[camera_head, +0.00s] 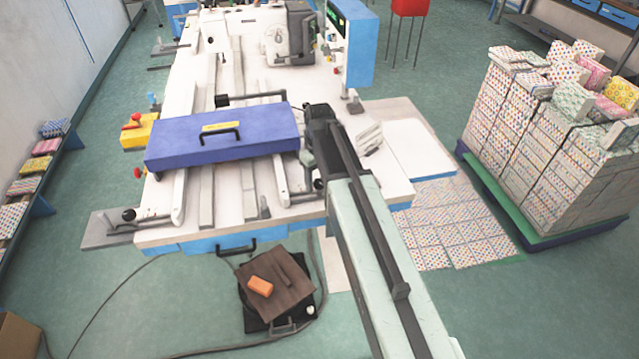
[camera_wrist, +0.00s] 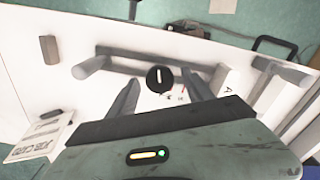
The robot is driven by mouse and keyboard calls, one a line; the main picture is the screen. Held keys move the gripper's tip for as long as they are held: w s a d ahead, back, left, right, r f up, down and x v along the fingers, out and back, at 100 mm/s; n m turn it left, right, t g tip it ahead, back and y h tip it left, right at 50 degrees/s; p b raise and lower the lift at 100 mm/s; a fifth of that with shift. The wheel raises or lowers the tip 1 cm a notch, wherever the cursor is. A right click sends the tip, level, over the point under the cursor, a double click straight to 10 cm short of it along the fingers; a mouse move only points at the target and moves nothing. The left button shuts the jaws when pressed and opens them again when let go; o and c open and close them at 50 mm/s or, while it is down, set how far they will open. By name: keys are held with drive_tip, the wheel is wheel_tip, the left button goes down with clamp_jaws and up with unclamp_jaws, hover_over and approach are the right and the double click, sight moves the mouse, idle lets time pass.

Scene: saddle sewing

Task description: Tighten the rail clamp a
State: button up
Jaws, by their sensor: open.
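In the wrist view a round black knob (camera_wrist: 160,79) with a white line across its face stands on the white table. Small dark and red marks lie just below it, and a letter A (camera_wrist: 228,89) is printed to its right. I take this knob to be rail clamp a. My gripper (camera_wrist: 164,81) is open, with one finger on each side of the knob in the picture. I cannot tell whether the fingers touch it or how far above it they are. In the head view my arm's dark end (camera_head: 322,125) is over the table's right part, and the fingers are hidden.
Grey rails (camera_wrist: 120,68) lie close around the knob. A job card (camera_wrist: 38,138) lies at left in the wrist view. A sewing machine head (camera_head: 290,35) stands at the table's back.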

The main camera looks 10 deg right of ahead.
clamp_jaws()
drive_tip(key=shift+m, duration=0.4)
drive_tip(key=m, duration=1.4)
drive_tip(key=shift+d+m, duration=0.1)
drive_tip(key=shift+m, duration=2.6)
